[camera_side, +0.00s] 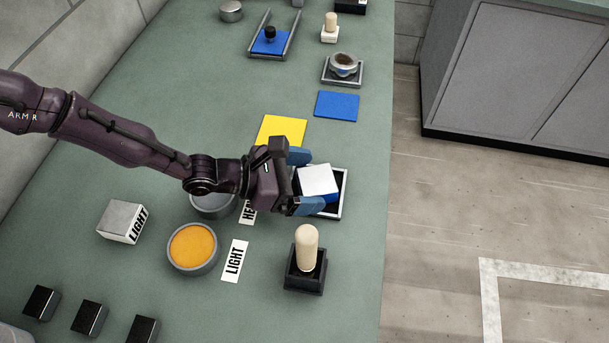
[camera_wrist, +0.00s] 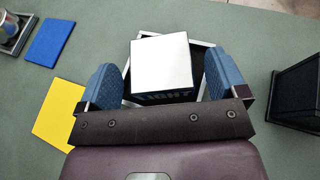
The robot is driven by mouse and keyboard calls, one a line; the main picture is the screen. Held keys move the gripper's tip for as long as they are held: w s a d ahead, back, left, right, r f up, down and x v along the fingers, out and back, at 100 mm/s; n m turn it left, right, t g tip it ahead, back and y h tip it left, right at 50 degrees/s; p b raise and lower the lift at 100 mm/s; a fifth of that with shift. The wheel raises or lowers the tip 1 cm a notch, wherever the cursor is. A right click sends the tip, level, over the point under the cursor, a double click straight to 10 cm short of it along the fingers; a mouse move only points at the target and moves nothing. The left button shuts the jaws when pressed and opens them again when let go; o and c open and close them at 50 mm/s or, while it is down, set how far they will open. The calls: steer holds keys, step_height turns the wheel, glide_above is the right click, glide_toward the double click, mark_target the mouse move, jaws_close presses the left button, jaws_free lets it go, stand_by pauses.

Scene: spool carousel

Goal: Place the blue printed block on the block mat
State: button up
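A block (camera_side: 319,180) with a white top and a strip of blue low on its side sits in or just above a dark tray with a light rim (camera_side: 343,192). In the wrist view the block (camera_wrist: 161,62) shows dark lettering on its shaded near face. My gripper (camera_side: 303,181) is at the block, with one blue finger on either side. In the wrist view small gaps show between the fingers and the block, so it looks open around it. Flat yellow (camera_side: 281,130) and blue (camera_side: 337,106) mats lie beyond; neither is labelled as the block mat.
A block marked LIGHT (camera_side: 121,221) and an orange-filled bowl (camera_side: 193,247) stand at left. A peg in a black holder (camera_side: 306,258) stands close in front of the tray. A ring on a tray (camera_side: 343,66) stands behind the blue mat. Both mats are bare.

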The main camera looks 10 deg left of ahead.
steer(key=shift+r, duration=0.1)
steer(key=shift+a+r, duration=0.15)
steer(key=v, duration=1.1)
steer(key=shift+s+a+r, duration=0.1)
steer(key=shift+s+a, duration=0.15)
steer(key=s+a+r+m+g+y, duration=0.1)
steer(key=s+a+r+m+g, duration=0.2)
steer(key=r+m, duration=0.5)
steer(key=s+a+r+m+g, duration=0.15)
steer(key=a+r+m, duration=0.3)
steer(key=r, duration=0.55)
steer(key=s+a+r+m+t+y, duration=0.1)
steer(key=s+a+r+m+y, duration=0.2)
steer(key=a, duration=0.4)
steer(key=s+a+r+m+t+y, duration=0.2)
steer(key=s+a+r+m+y, duration=0.1)
steer(key=s+a, duration=0.4)
steer(key=s+a+r+m+t+y, duration=0.2)
steer(key=s+a+r+m+y, duration=0.2)
steer(key=a, duration=0.5)
steer(key=shift+s+a+r+y, duration=0.15)
steer(key=shift+s+a+y, duration=0.05)
steer(key=shift+s+y, duration=0.65)
